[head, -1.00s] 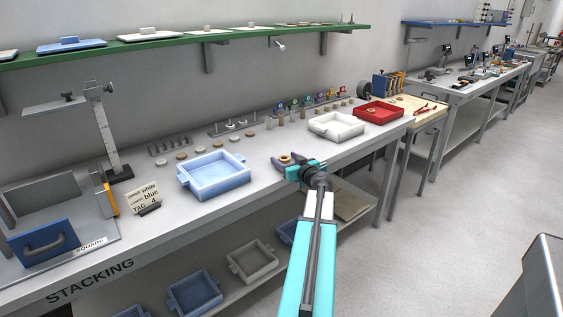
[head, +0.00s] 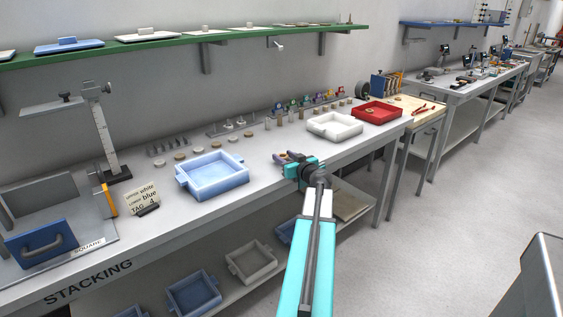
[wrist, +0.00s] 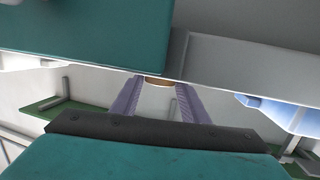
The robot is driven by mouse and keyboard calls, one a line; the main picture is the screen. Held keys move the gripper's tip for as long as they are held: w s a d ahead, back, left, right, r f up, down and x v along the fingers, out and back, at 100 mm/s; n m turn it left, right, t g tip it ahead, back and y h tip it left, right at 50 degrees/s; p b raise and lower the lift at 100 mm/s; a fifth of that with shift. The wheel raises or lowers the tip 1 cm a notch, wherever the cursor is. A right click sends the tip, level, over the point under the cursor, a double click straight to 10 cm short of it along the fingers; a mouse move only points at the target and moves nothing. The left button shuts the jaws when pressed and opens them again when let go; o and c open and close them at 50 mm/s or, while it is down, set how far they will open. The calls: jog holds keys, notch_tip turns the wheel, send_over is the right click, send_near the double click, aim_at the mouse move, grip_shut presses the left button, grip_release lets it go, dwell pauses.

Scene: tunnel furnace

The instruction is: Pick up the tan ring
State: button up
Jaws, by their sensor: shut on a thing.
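My gripper (head: 281,157) is above the front part of the grey bench, to the right of the blue tray, with its purple fingers pointing away from me. In the wrist view the two purple fingers (wrist: 158,95) have a tan ring (wrist: 156,81) between their tips. Only a thin edge of the ring shows there; the teal and grey parts above cover the rest. The gripper is shut on this ring. In the head view the ring is mostly hidden by the fingers.
A blue tray (head: 184,189) stands left of my gripper. A white tray (head: 334,136) and a red tray (head: 367,118) stand to the right. Several small discs and posts line the bench's back. A tag card (head: 142,196) stands at left. A green shelf (head: 180,43) hangs above.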

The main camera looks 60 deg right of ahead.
jog(key=shift+r, duration=0.75)
jog(key=b+v, duration=0.7)
jog(key=v, duration=0.6)
jog(key=shift+s+a+f, duration=0.2)
jog(key=shift+s+a, duration=0.05)
jog(key=shift+a, duration=0.05)
jog(key=b, duration=0.2)
jog(key=shift+s+a+b, duration=0.1)
jog(key=shift+s+b, duration=0.1)
jog(key=shift+b, duration=0.2)
jog(key=b+v, duration=0.1)
jog(key=b, duration=0.5)
jog(key=shift+s+a, duration=0.15)
jog(key=shift+a, duration=0.05)
jog(key=shift+s+a+r+b, duration=0.15)
jog(key=shift+s+r+b, duration=0.05)
jog(key=shift+b, duration=0.7)
jog(key=shift+s, duration=0.2)
